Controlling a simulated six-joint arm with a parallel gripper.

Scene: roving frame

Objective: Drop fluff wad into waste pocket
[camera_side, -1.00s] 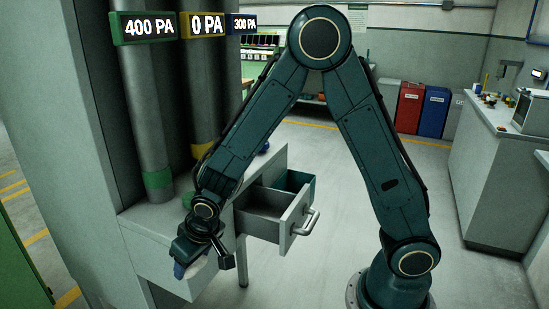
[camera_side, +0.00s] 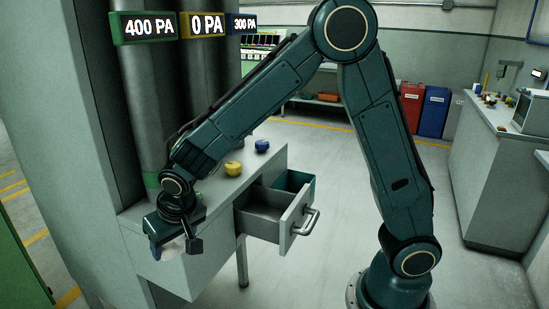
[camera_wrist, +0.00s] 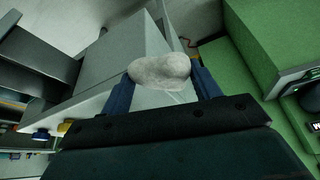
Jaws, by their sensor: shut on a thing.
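A pale grey, lumpy fluff wad (camera_wrist: 160,69) sits between the blue fingers of my gripper (camera_wrist: 163,82) in the wrist view. The gripper is shut on it. In the side view my gripper (camera_side: 169,246) points down at the near-left end of the grey counter (camera_side: 215,196), close to its front face. The wad is mostly hidden there behind the gripper. An open grey drawer (camera_side: 296,219) stands to the right, with a teal-walled compartment (camera_side: 306,182) at its back. I cannot tell which place is the waste pocket.
A yellow cap (camera_side: 233,169) and a blue cap (camera_side: 262,146) sit on the counter. Grey pipes rise behind, under signs reading 400, 0 and 300 PA. The drawer handle (camera_side: 306,221) juts out. A green cabinet (camera_wrist: 238,65) lies right in the wrist view. Floor right of the drawer is clear.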

